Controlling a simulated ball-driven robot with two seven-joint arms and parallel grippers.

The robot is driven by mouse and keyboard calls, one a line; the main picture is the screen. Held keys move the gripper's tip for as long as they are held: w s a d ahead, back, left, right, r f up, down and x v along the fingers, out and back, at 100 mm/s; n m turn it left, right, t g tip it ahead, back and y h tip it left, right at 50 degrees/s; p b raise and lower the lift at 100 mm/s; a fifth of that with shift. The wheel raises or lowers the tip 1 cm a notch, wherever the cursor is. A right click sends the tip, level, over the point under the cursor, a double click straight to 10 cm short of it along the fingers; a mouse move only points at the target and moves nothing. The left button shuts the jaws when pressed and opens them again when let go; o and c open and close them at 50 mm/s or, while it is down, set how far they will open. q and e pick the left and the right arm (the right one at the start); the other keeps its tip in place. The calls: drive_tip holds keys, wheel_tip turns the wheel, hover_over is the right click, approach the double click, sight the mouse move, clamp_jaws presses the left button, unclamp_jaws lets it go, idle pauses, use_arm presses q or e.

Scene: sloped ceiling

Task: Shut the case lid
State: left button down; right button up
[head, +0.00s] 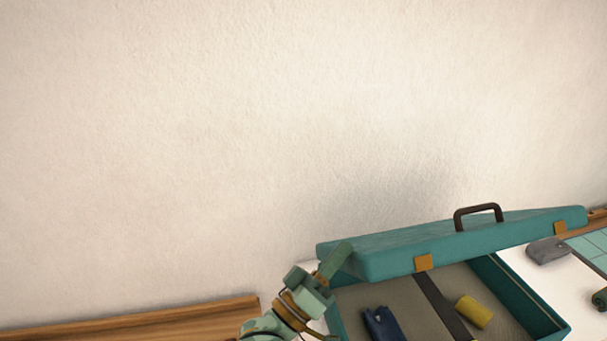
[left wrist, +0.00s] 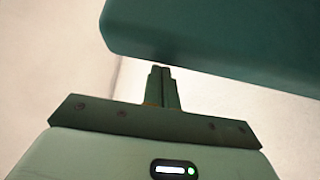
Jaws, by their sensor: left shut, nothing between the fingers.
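The teal case (head: 518,290) stands at the lower right of the head view. Its lid (head: 385,256) is partly open, tilted above the body, with a dark handle (head: 478,215) and two orange-brown latches on its edge. Inside lie a dark blue item (head: 381,323) and a yellow roll (head: 473,311), with a dark strap between them. My left gripper (head: 335,262) is at the lid's left end; its fingers are shut and empty. In the left wrist view the fingertips (left wrist: 161,70) are close by the lid's edge (left wrist: 215,40); I cannot tell whether they touch. My right gripper is out of view.
A white surface (head: 535,268) bears the case. To its right lie a grey item (head: 547,250), a teal tiled mat (head: 592,247) and a green roll (head: 600,299). A plain wall (head: 250,130) rises behind. A wooden ledge (head: 140,319) runs at lower left.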

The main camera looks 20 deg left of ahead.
use_arm(q)
drive_tip(key=s+d+f+m+g+h+b, duration=0.2)
drive_tip(key=s+f+m+g+h+b, duration=0.1)
drive_tip(key=f+m+b, duration=0.5)
drive_tip(key=s+d+f+m+g+h+b, duration=0.3)
drive_tip(key=s+f+m+h+b, duration=0.2)
drive_tip(key=f+m+h+b, duration=0.2)
wheel_tip(320, 180, down, 4)
drive_tip(key=shift+s+d+f+m+g+b, duration=0.15)
drive_tip(key=shift+s+d+m+g+b, duration=0.2)
drive_tip(key=shift+b, duration=0.8)
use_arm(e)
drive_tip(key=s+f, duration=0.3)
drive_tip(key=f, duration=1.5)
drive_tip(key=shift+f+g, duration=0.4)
